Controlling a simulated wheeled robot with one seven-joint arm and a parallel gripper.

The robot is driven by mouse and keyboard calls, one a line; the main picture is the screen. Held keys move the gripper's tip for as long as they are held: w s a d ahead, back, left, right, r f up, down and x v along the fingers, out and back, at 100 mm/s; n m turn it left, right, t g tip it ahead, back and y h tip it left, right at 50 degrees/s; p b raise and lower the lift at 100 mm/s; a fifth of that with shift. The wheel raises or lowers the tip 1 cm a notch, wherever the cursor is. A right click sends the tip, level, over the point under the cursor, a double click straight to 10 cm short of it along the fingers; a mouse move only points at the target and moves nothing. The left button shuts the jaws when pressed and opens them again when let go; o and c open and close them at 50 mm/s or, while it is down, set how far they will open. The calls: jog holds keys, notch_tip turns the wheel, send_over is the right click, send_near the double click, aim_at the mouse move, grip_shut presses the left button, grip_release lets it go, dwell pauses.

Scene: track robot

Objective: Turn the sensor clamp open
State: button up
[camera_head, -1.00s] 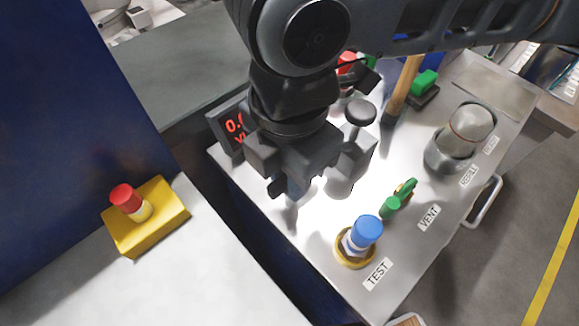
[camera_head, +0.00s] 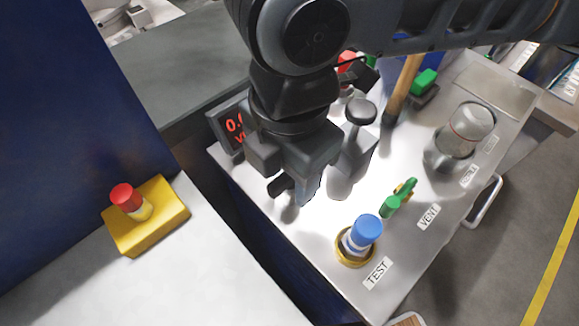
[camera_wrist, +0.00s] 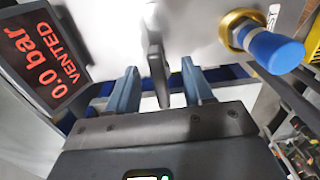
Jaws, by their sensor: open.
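A dark grey lever (camera_wrist: 157,65), which I take to be the sensor clamp's handle, stands between my gripper's fingers in the wrist view. My gripper (camera_wrist: 160,84) is open, with one blue-grey finger on each side of the lever and visible gaps to both. In the head view, my gripper (camera_head: 296,190) is low over the panel's near left side. A dark lever end (camera_head: 281,187) shows beside one finger there. The rest of the clamp is hidden behind my gripper.
The display (camera_wrist: 43,55) reads 0.0 bar, VENTED. A blue-capped fitting (camera_head: 362,235) stands by the TEST label, with a green valve handle (camera_head: 398,198) by VENT. A black-topped post (camera_head: 360,112) is close right of my gripper. A red button on a yellow box (camera_head: 145,215) is left.

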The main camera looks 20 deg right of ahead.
jog(key=shift+r+p, duration=0.3)
jog(key=shift+r, duration=3.6)
